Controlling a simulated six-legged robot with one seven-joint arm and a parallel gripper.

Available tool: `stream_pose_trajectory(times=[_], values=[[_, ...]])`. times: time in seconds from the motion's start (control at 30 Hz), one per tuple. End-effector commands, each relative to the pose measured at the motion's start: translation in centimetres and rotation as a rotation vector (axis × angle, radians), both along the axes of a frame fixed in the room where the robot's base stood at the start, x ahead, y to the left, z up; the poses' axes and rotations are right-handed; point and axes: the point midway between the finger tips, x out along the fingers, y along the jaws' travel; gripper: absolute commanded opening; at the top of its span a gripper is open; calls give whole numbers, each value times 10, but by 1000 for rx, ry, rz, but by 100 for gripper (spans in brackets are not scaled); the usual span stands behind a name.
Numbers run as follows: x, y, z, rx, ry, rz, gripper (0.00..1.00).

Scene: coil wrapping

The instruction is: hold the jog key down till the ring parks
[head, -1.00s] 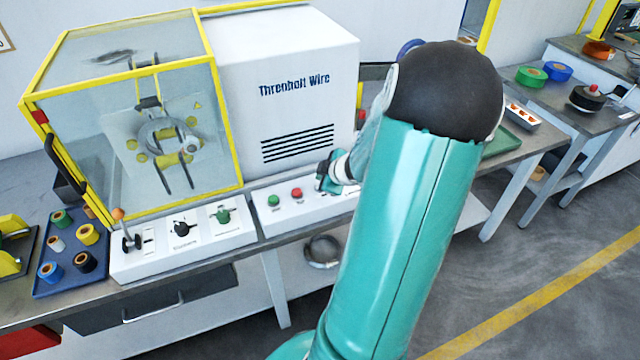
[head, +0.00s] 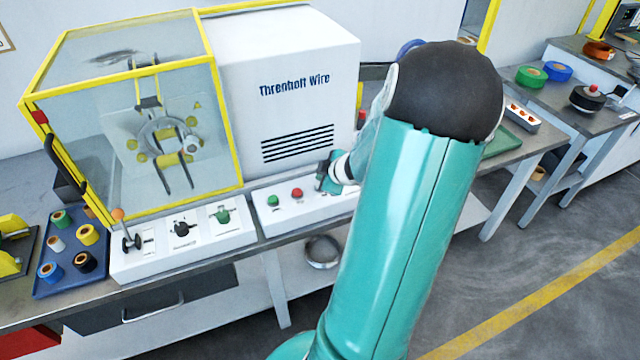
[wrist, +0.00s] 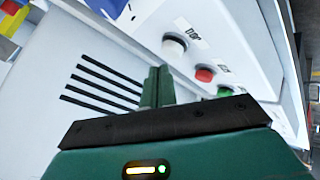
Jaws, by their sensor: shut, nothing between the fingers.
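The jog key looks to be the white round button (wrist: 173,46) on the white control panel in the wrist view; its label is hard to read. My gripper (wrist: 157,76) is shut and empty. Its green fingertips appear just below and left of the white button, and I see no contact with it. In the head view my gripper (head: 326,176) is over the right part of the panel and hides the white button. The ring (head: 163,137) stands inside the clear yellow-framed enclosure, with yellow spools around it.
A red button (wrist: 204,73) and a green button (wrist: 225,91) sit beside the white one. Levers (head: 181,229) stand on the left panel. A blue tray (head: 52,285) of small spools lies at far left. The white machine housing (head: 290,60) rises behind the panel.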

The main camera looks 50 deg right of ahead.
Motion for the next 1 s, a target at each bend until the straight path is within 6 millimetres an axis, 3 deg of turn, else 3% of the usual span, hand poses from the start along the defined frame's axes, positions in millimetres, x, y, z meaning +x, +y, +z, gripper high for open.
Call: stream_pose_trajectory(times=[1.0], values=[[0,0,-9,0,-1,1,0]])
